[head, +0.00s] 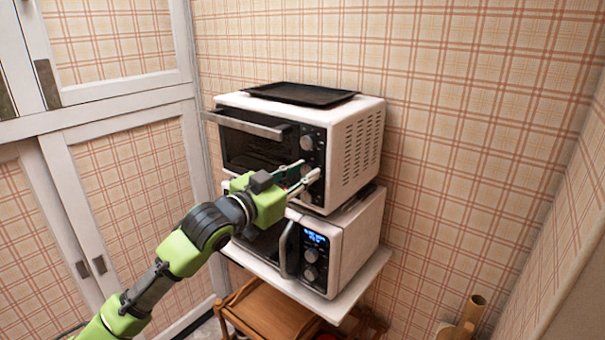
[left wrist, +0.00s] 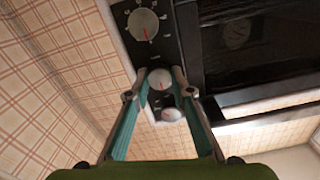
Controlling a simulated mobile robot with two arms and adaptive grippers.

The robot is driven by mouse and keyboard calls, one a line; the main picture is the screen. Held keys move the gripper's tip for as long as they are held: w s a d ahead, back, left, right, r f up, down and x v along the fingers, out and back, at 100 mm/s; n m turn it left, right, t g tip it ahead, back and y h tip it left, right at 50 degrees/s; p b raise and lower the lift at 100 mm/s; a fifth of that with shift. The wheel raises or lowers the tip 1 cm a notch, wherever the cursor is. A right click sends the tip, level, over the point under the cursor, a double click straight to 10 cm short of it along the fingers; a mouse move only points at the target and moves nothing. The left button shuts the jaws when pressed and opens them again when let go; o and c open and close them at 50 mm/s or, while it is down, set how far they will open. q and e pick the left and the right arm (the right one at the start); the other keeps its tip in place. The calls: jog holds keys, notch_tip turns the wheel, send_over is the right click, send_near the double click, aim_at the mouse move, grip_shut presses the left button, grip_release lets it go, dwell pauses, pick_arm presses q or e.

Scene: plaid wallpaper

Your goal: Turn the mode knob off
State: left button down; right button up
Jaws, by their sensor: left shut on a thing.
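The white toaster oven (head: 358,150) has a black front panel with a column of round silver knobs at its right. The top knob (head: 306,142) is clear of my gripper. My left gripper (head: 308,170) is at the panel, its two fingers around the middle knob. In the left wrist view, my fingertips (left wrist: 159,76) close on either side of this middle knob (left wrist: 160,80), which has a red pointer line. Another knob (left wrist: 171,114) shows between the fingers, and a larger dial knob (left wrist: 142,24) is beyond the tips. Labels are too small to read. My right gripper is not in view.
A black tray (head: 300,94) lies on the oven. The oven door handle (head: 247,124) is left of my gripper. A microwave (head: 352,240) with a lit display stands below, on a white shelf (head: 352,293). A wooden stand (head: 268,312) is underneath.

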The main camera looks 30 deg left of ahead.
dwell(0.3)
pick_arm(q)
jog(key=c, duration=1.8)
grip_release()
jog(key=s, duration=0.8)
jog(key=s+a, duration=0.1)
jog(key=s, duration=0.3)
